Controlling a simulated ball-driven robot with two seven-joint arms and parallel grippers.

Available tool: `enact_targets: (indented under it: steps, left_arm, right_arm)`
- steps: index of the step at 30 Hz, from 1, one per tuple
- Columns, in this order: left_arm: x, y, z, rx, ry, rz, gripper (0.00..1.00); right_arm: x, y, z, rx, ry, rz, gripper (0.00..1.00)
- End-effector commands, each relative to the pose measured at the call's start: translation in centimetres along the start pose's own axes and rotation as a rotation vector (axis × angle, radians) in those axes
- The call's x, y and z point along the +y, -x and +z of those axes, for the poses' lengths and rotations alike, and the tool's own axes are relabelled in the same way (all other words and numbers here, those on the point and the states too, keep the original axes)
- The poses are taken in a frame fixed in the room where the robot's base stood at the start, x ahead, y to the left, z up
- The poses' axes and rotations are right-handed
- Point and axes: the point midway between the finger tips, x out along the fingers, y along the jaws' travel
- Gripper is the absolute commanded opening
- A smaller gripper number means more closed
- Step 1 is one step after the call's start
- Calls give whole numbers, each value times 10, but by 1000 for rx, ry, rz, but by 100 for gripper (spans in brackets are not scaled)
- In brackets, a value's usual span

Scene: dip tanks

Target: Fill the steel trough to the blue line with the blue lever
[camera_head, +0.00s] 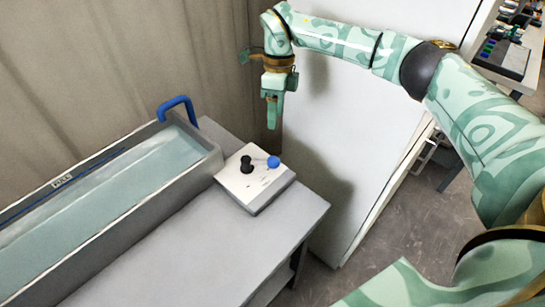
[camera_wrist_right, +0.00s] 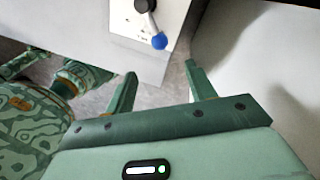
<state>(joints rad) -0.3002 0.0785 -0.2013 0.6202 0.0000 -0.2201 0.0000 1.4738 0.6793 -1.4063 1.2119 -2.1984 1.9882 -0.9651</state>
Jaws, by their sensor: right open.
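The steel trough (camera_head: 205,172) stands on the bench at the left, holding pale blue-green water (camera_head: 110,190). A thin blue line with a small label (camera_head: 62,181) runs along its far inner wall. The water surface looks close to it; I cannot tell the exact gap. The blue lever (camera_head: 273,162) has a blue ball end and sits on a white control box (camera_head: 258,190); the ball also shows in the wrist view (camera_wrist_right: 159,41). My right gripper (camera_head: 273,112) is open, empty and above and beyond the box, apart from the lever. My left gripper is not in view.
A black knob (camera_head: 247,164) sits left of the blue ball on the box. The grey bench (camera_head: 190,245) is clear in front of the box. A white panel (camera_head: 345,130) stands behind my right arm.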

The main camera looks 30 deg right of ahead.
Motion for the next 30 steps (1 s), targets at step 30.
enact_targets:
  steps: [30]
  left_arm:
    - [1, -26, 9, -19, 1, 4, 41]
  right_arm:
    - [1, -142, 2, -4, 3, 2, 55]
